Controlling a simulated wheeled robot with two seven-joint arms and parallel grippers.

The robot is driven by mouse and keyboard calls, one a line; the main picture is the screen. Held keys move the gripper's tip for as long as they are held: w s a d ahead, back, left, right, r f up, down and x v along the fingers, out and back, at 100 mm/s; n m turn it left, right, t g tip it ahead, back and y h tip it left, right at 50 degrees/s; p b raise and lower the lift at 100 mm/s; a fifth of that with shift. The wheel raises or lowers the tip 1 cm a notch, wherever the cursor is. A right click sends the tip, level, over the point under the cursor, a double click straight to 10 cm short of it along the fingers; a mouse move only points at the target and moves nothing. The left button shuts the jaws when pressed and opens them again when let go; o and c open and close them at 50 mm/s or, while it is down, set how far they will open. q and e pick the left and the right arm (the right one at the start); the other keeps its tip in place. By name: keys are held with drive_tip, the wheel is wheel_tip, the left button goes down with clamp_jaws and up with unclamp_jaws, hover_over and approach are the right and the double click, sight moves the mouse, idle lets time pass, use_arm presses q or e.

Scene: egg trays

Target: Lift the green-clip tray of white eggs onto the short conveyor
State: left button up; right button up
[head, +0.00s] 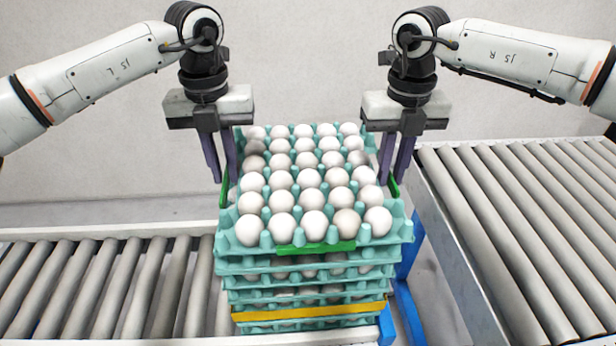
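The top tray (397,226) is teal, filled with rows of white eggs (314,224), and lies level on a stack of similar trays. It has a green clip (316,248) on its front edge and green clips at its left side (225,188) and right side (394,186). My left gripper (224,182) points down at the left clip, its two fingers apart with a gap between them. My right gripper (394,180) points down at the right clip, fingers likewise apart. Whether the fingers touch the clips is hard to tell.
Below, a lower tray carries a yellow clip (309,311). The stack stands at the end of the left roller conveyor (90,285). Another roller conveyor (530,220), with empty rollers and a blue leg (407,285), is close on the right. A plain wall is behind.

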use_arm(q)
clamp_jaws()
use_arm(e)
clamp_jaws()
use_arm(q)
drive_tip(key=shift+r, duration=0.1)
idle(0.9)
